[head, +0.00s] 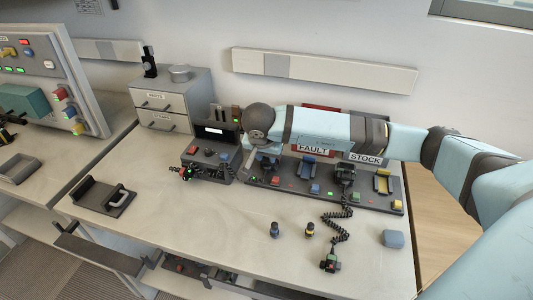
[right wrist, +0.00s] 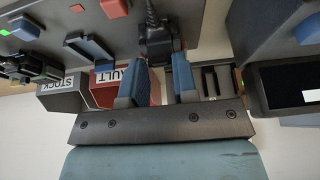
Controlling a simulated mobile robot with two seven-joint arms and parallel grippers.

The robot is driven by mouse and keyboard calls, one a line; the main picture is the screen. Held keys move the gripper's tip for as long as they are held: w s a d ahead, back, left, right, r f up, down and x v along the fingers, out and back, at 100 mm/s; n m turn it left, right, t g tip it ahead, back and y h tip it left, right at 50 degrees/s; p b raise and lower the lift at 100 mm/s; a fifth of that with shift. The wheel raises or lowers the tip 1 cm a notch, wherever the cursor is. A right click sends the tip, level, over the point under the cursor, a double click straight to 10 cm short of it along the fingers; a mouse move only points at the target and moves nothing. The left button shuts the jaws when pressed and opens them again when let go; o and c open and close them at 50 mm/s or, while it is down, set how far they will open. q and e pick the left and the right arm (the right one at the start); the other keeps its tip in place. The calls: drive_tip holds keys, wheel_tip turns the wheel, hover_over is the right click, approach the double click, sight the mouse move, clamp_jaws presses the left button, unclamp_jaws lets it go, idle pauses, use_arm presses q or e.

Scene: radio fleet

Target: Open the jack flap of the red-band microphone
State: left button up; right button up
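A small dark microphone (head: 330,263) with a coiled cord lies on the bench front, showing small red and green spots. Another small dark piece with red and green spots (head: 187,173) sits by the console at left, with a coiled cord. I cannot tell which carries the red band, and no jack flap is clear. My right gripper (head: 258,160) hangs over the left end of the rack, partly hidden by its wrist. In the right wrist view its blue fingers (right wrist: 160,68) are apart; a black corded piece (right wrist: 158,45) shows beyond and between them. My left gripper is out of view.
The dark rack (head: 290,187) holds radios and coloured blocks. The red FAULT bin (head: 313,150) and STOCK bin (head: 366,158) stand behind it. Two small banded pieces (head: 274,229) (head: 310,229) and a grey-blue block (head: 393,239) stand on the bench. The front middle is mostly clear.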

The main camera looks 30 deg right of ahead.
drive_tip(key=shift+s+a+f+t+h+b, duration=0.2)
drive_tip(key=shift+f+t+h+b, duration=0.25)
drive_tip(key=shift+b, duration=0.5)
drive_tip(key=shift+a+t+h+b, duration=0.15)
drive_tip(key=shift+t+h+b, duration=0.2)
drive_tip(key=shift+h+b, duration=0.15)
drive_tip(key=shift+s+a+t+h+b, duration=0.15)
drive_tip(key=shift+s+t+h+b, duration=0.1)
drive_tip(key=shift+t+b, duration=0.2)
drive_tip(key=shift+a+r+t+h, duration=0.15)
drive_tip(key=shift+t+h, duration=0.1)
drive_tip(key=shift+h, duration=0.15)
drive_tip(key=o, duration=0.7)
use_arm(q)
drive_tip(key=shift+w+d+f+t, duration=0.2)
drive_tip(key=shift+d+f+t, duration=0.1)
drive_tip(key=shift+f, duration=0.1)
use_arm(e)
drive_tip(key=shift+o, duration=0.2)
drive_tip(key=shift+s, duration=0.1)
